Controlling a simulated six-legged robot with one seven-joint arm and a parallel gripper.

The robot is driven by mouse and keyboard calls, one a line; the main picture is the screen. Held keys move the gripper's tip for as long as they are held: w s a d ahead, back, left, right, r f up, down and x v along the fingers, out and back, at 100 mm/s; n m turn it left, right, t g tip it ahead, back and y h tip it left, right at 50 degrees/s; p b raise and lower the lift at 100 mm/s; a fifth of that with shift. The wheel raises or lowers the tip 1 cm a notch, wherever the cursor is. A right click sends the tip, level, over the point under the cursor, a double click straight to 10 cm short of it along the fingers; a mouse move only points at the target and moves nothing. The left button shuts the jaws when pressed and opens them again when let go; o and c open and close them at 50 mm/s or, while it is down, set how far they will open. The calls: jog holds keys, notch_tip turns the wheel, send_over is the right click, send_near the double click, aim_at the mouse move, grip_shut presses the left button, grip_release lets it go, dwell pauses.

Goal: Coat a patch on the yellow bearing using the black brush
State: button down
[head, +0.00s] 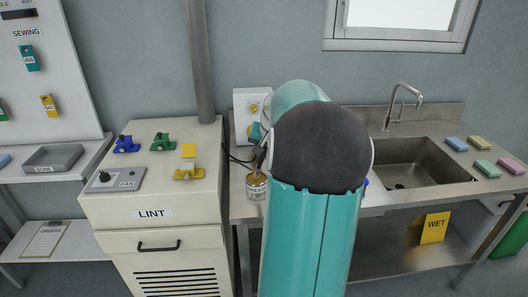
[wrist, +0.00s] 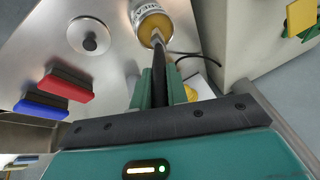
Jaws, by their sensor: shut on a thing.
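My gripper (wrist: 160,90) is shut on the black brush (wrist: 159,72), which shows as a dark shaft between the teal fingers. The brush's far end reaches to the mouth of a labelled tin (wrist: 152,18) with amber contents; how deep it sits is unclear. In the head view the tin (head: 256,188) stands at the left end of the steel counter, below my gripper (head: 259,150), which is partly hidden by my arm. The yellow bearing (head: 188,173) sits on the LINT cabinet's top, front right, apart from the brush.
Blue (head: 126,144) and green (head: 162,142) bearings, a yellow square (head: 189,150) and a FAN control panel (head: 115,180) share the cabinet top (head: 150,167). Red (wrist: 66,84) and blue (wrist: 41,106) blocks and a knobbed lid (wrist: 89,36) lie near the tin. A vertical pipe (head: 200,60) rises behind.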

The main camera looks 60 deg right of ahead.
jog(key=shift+r, duration=3.45)
jog(key=shift+s, duration=0.1)
